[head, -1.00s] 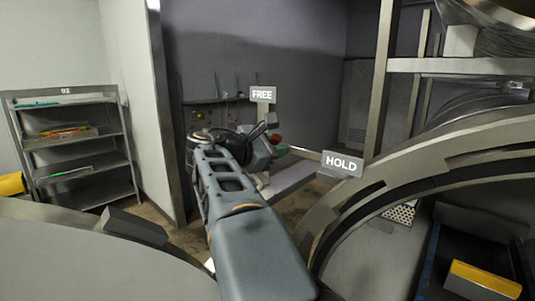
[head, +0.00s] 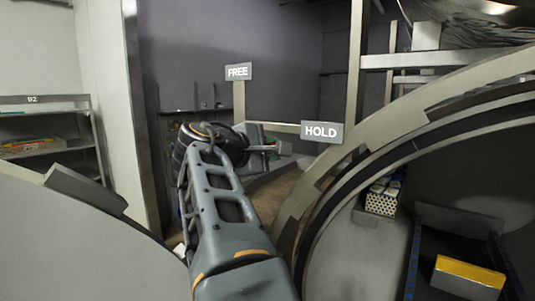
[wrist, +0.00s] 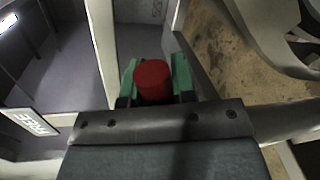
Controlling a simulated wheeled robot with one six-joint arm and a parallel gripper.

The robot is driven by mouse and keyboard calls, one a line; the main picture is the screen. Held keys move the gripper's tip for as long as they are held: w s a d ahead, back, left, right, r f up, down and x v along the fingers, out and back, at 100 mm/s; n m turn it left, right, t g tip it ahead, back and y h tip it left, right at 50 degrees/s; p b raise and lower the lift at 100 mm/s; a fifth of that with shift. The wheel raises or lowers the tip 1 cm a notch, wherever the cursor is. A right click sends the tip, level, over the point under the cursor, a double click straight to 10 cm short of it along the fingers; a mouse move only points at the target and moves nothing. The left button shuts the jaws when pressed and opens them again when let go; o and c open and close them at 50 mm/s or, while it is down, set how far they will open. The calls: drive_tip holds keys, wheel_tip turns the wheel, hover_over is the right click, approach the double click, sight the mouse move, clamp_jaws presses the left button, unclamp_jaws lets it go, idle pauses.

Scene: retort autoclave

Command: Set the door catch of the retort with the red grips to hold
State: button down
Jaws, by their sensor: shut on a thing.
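The red grip (wrist: 153,82) of the catch lever sits between the green fingers of my gripper (wrist: 154,88) in the wrist view. My gripper (head: 268,148) is shut on it, and in the head view the arm reaches forward to it. The grip is mostly hidden by my gripper there. The FREE sign (head: 238,72) stands on a post above and left of my gripper. The HOLD sign (head: 322,132) is to the right, close to it. The retort's large round rim (head: 345,165) curves on the right. The FREE sign also shows in the wrist view (wrist: 35,122).
The retort's open mouth on the right holds a dark tray with a yellow block (head: 470,275). A grey rounded body (head: 70,250) fills the lower left. A shelf rack (head: 50,140) stands at far left, beside a pale wall edge. Bare floor shows beyond my arm.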

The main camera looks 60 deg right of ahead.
drive_tip(key=shift+f, duration=0.2)
drive_tip(key=c, duration=0.9)
unclamp_jaws()
drive_tip(key=shift+r, duration=0.1)
drive_tip(key=v, duration=1.3)
drive_tip(key=shift+a+r, duration=0.1)
drive_tip(key=shift+a, duration=0.25)
